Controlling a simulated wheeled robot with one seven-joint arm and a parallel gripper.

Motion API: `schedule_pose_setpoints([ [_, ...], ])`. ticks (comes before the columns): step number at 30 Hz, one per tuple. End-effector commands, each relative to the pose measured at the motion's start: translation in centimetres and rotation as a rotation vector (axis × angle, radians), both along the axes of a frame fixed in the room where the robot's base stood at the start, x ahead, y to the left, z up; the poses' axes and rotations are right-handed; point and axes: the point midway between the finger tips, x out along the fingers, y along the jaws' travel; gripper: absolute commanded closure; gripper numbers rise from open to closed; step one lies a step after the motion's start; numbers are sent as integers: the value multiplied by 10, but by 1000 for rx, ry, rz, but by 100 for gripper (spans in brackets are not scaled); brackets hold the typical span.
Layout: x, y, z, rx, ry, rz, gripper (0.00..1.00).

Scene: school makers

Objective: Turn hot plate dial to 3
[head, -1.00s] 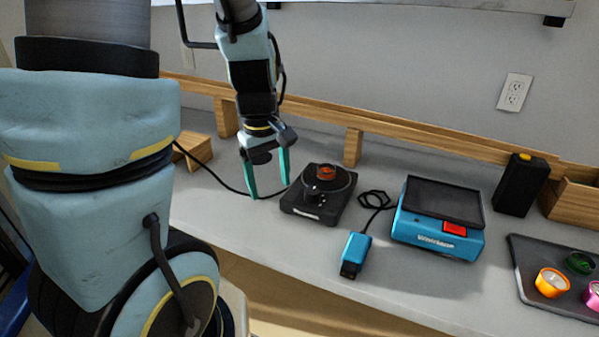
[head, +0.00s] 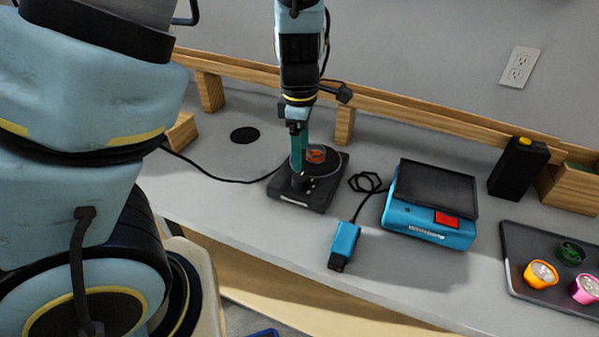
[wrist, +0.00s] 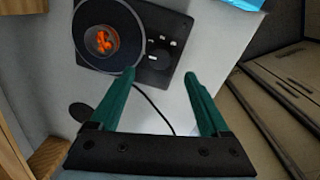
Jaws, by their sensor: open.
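The hot plate (head: 325,193) is a black square unit with a round plate on top. A small clear dish with orange pieces (head: 316,154) sits on the plate; it also shows in the wrist view (wrist: 102,41). In the wrist view the black dial (wrist: 158,57) is on the hot plate's top beside the round plate, with small white marks around it too small to read. My gripper (wrist: 160,75) is open, its green fingertips one on each side just short of the dial in that picture. In the head view my gripper (head: 298,182) is over the hot plate's front and hides most of the dial.
A blue scale (head: 430,232) and a blue adapter (head: 344,244) on a cable are to the right. A dark tray (head: 520,245) with several cups lies farther right. A wooden rail (head: 380,130) runs behind. A black disc (head: 244,135) lies to the left.

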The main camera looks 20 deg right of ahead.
Motion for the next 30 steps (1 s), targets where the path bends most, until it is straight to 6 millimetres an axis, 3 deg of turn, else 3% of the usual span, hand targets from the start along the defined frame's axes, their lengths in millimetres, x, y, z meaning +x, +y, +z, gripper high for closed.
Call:
schedule_pose_setpoints([
  [6,2,0,-44,3,3,1,20],
  [12,4,-2,-68,1,2,0,20],
  [24,4,-3,-75,-1,0,-1,20],
  [30,4,-3,-75,-1,0,-2,41],
])
